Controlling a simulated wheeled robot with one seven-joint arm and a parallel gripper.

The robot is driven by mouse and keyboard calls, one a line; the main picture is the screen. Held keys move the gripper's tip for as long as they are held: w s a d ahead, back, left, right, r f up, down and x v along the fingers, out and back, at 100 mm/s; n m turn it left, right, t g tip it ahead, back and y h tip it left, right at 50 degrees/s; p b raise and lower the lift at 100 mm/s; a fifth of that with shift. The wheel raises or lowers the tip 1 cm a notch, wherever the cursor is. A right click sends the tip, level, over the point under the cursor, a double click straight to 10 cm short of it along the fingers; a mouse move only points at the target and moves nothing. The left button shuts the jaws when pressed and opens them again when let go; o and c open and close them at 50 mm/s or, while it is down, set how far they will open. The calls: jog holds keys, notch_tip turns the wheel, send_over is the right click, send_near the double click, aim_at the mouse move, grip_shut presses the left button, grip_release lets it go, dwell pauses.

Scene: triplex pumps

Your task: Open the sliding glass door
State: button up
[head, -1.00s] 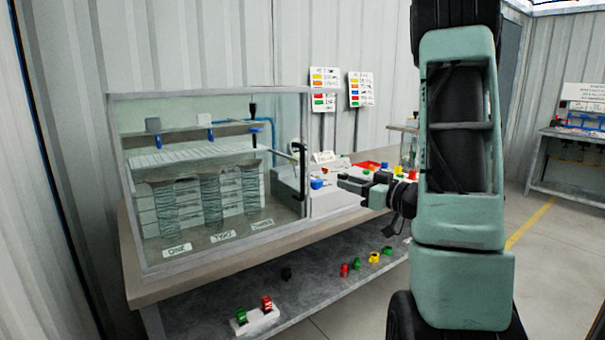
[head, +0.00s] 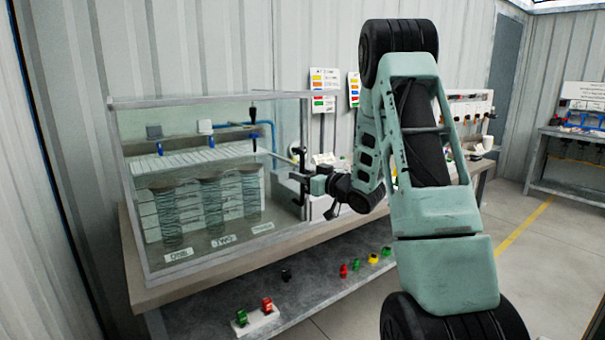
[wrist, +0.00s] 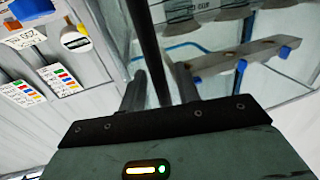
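The sliding glass door (head: 205,230) is the clear front of a framed glass case on the workbench, in the head view. Its black vertical handle (head: 299,158) is near the right edge of the front. My gripper (head: 296,178) is at the handle, coming from the right. In the wrist view, the dark handle bar (wrist: 147,40) runs between the two fingers of my gripper (wrist: 159,84). The fingers stand apart with the bar between them, and a gap shows at the right finger. Contact with the bar cannot be told.
Inside the case stand several coiled columns (head: 212,205) with labels. The workbench (head: 160,293) has a lower shelf holding small coloured parts (head: 266,305). Signs (head: 324,80) hang on the wall behind. Another bench (head: 575,180) is at far right, with open floor before it.

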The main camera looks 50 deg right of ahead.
jog(key=shift+w, duration=0.1)
grip_shut()
jog(key=shift+d, duration=0.1)
